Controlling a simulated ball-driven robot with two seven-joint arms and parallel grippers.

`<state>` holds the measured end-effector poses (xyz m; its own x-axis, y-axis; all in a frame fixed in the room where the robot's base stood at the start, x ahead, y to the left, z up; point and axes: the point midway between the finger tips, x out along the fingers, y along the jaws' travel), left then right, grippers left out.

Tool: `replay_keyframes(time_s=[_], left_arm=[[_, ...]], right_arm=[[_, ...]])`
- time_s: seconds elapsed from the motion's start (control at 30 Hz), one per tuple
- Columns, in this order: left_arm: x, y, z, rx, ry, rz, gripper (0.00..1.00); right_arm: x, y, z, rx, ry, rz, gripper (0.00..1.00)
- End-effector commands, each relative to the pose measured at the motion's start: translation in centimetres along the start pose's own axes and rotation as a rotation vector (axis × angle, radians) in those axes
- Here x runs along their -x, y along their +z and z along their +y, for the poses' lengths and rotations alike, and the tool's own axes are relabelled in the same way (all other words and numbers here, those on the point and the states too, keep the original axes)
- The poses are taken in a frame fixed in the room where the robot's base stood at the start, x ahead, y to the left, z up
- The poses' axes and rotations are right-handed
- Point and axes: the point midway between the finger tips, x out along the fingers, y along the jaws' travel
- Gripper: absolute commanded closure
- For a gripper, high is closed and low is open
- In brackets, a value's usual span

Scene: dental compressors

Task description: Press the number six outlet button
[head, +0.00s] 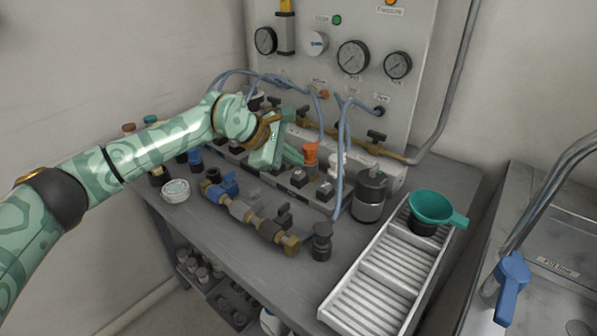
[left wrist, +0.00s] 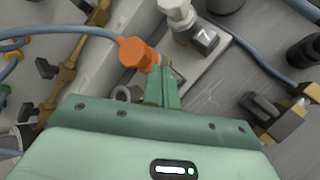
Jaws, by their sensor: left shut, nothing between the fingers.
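A white outlet strip (head: 318,199) on the bench carries a row of dark square buttons. In the left wrist view one button (left wrist: 205,38) reads 7, beside a white fitting (left wrist: 178,8). An orange fitting (left wrist: 137,56) stands in the neighbouring place; it also shows in the head view (head: 310,152). My left gripper (left wrist: 165,72) is shut and empty, its fingers beside the orange fitting. The fingers cover the spot where the neighbouring button would be, so no six is readable. In the head view the gripper (head: 298,158) is over the strip; contact cannot be told.
Blue hoses (head: 345,130) loop up to the gauge panel (head: 400,25) behind the strip. Brass valves (head: 245,212) lie in front. A dark grey canister (head: 369,195) and a slotted white tray (head: 392,270) with a green funnel (head: 438,207) stand to the right.

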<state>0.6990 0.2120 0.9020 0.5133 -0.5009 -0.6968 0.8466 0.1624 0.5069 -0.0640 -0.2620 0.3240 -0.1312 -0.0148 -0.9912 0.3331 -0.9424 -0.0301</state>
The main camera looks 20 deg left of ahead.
Motion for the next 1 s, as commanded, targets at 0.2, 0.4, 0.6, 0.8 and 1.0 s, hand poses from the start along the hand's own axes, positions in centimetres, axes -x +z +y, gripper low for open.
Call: replay_keyframes(time_s=[0.2, 0.4, 0.6, 0.8, 1.0], left_arm=[[0.0, 0.0, 0.0, 0.0, 0.0, 0.0, 1.0], [-0.4, -0.3, -0.3, 0.0, 0.0, 0.0, 1.0], [-0.5, -0.4, -0.4, 0.0, 0.0, 0.0, 1.0], [-0.6, -0.4, -0.4, 0.0, 0.0, 0.0, 1.0], [-0.7, -0.5, -0.5, 0.0, 0.0, 0.0, 1.0]], right_arm=[[0.0, -0.3, -0.7, -0.005, -0.009, 0.003, 0.64], [0.1, -0.5, -1.1, -0.008, -0.014, 0.006, 0.64], [0.1, -0.5, -1.1, -0.007, -0.013, 0.006, 0.64], [0.1, -0.3, -0.5, -0.004, -0.006, 0.004, 0.64], [0.0, -0.1, 0.2, 0.0, 0.002, 0.001, 0.64]])
